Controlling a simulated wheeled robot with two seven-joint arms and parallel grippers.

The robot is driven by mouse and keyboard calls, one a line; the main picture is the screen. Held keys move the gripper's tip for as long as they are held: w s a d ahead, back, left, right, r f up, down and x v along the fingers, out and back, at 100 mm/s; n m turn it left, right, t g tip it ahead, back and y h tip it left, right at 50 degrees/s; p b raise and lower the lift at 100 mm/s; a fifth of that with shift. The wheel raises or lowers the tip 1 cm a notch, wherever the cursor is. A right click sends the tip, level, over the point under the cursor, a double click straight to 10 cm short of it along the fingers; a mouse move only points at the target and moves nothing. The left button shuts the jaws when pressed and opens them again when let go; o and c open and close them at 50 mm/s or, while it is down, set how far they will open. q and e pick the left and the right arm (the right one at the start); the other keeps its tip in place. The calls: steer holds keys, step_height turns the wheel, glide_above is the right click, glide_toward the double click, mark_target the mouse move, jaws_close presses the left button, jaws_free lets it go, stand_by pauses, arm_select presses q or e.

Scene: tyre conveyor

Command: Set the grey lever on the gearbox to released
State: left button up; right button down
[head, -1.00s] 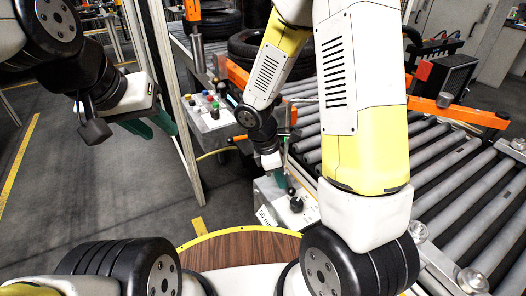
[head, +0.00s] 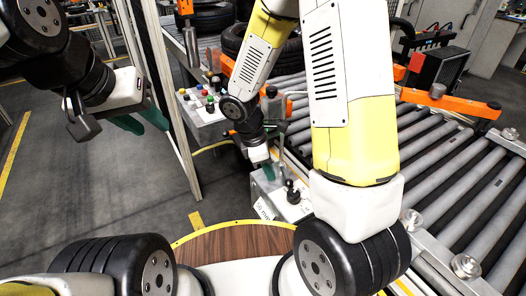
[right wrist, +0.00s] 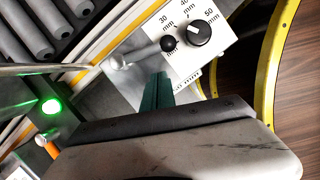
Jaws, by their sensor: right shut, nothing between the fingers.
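The gearbox is a pale box (head: 266,208) below my right gripper, with a millimetre scale on its face (right wrist: 187,68) in the right wrist view. My left gripper (head: 140,122) is open and empty, far from the gearbox.
A roller conveyor (head: 450,175) with an orange rail runs along the right, with tyres (head: 232,40) at the back. A round wooden top (head: 235,243) is in front. Open floor lies left.

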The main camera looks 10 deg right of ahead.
steer(key=shift+w+a+r, duration=0.1)
steer(key=shift+a+r, duration=0.6)
steer(key=shift+a, duration=0.25)
steer(key=v, duration=0.8)
steer(key=shift+r, duration=0.45)
